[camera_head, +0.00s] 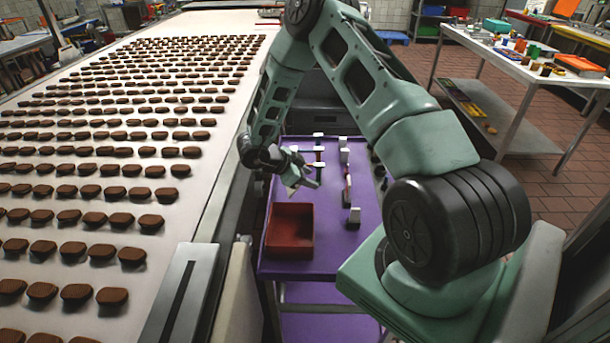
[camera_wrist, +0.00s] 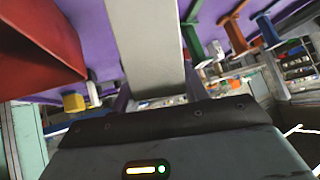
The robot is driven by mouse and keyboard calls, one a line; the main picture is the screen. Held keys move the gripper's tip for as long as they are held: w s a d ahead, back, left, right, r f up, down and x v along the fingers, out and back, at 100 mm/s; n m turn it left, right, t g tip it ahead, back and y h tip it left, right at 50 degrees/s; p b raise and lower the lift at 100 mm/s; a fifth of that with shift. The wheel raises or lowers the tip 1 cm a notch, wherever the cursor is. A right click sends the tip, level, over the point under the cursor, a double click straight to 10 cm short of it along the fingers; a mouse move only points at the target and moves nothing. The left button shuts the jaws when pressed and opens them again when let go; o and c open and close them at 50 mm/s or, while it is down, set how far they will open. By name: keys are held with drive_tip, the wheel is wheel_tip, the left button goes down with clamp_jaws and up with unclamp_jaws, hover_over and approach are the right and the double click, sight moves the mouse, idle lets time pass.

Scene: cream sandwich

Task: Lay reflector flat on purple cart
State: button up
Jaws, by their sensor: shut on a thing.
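My gripper (camera_head: 300,168) hangs over the purple cart (camera_head: 348,255), just behind the red bin in the head view. It is shut on a pale grey, flat bar-like piece, which I take to be the reflector (camera_wrist: 150,45). In the wrist view this piece runs from the top edge down to the gripper body. In the head view the gripper covers most of it, and a light face looks tilted. I cannot tell whether it touches the cart. The cart's purple top also shows in the wrist view (camera_wrist: 95,22).
An open red bin (camera_head: 290,232) stands on the cart's front left. A conveyor (camera_head: 190,215) with rows of brown bars runs along the left. A cluttered white table (camera_head: 500,62) is at right.

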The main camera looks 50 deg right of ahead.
drive_tip(key=shift+r, duration=0.15)
drive_tip(key=shift+f+b, duration=0.3)
drive_tip(key=shift+f, duration=1.3)
drive_tip(key=o, duration=1.5)
drive_tip(key=shift+a, duration=0.1)
